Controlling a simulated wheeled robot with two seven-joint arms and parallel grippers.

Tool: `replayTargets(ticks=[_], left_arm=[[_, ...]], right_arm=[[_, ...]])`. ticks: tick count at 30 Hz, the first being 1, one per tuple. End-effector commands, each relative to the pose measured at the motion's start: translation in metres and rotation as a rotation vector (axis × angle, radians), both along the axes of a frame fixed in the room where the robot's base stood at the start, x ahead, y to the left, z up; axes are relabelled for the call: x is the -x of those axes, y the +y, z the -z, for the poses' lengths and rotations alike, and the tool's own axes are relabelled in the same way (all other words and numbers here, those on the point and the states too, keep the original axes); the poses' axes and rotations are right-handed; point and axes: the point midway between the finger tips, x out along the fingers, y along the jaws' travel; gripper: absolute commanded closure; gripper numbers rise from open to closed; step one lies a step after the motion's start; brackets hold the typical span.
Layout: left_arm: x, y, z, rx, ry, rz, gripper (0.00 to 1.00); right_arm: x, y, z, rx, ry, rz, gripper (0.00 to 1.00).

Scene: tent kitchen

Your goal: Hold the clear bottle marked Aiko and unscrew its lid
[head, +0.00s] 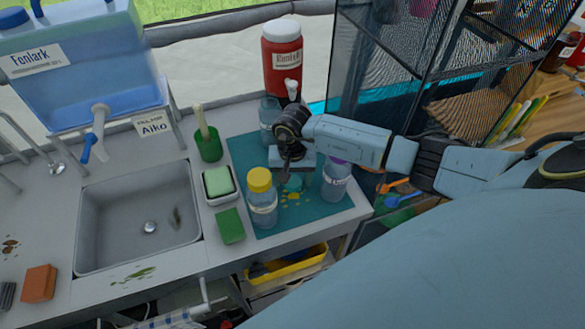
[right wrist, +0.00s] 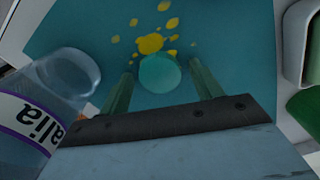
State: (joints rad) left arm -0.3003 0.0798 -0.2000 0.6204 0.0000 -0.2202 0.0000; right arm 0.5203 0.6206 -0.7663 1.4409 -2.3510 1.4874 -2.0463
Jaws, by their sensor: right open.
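My right gripper (head: 292,170) reaches in from the right over the teal mat (head: 245,153) and points down. In the right wrist view its two green fingers (right wrist: 163,90) stand apart, with a round teal thing (right wrist: 159,73) showing between them. I cannot tell whether that is a lid or whether the fingers touch it. Clear bottles stand around the gripper: a yellow-lidded one (head: 262,205) at left front, a purple-lidded one (head: 336,182) at right, and one (head: 268,120) behind. No bottle label legibly reads Aiko. The label in the wrist view ends in "alia" (right wrist: 30,125). My left gripper is out of view.
A soap dish (head: 219,200), green sponge (head: 230,226) and green brush cup (head: 207,146) edge the mat. A red dispenser (head: 282,60) stands behind.

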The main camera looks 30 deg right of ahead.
Motion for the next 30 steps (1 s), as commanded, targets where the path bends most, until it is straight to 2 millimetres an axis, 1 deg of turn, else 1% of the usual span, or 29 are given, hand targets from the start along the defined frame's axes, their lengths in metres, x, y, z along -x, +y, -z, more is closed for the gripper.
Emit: replayTargets(ticks=[2,5,15,21,25,30], left_arm=[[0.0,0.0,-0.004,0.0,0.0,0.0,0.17],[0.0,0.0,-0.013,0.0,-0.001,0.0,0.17],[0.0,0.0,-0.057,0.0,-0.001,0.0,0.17],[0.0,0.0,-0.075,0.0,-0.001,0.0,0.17],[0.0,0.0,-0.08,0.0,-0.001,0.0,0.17],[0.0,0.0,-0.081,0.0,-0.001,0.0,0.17]], right_arm=[[0.0,0.0,-0.004,-0.001,0.001,0.0,0.35],[0.0,-0.001,-0.017,0.001,-0.001,0.0,0.35],[-0.001,0.0,-0.083,0.001,-0.003,-0.001,0.35],[0.0,0.0,-0.111,0.001,-0.001,0.0,0.35],[0.0,0.0,-0.12,0.0,0.0,0.0,0.35],[0.0,0.0,-0.123,0.001,0.001,0.0,0.35]])
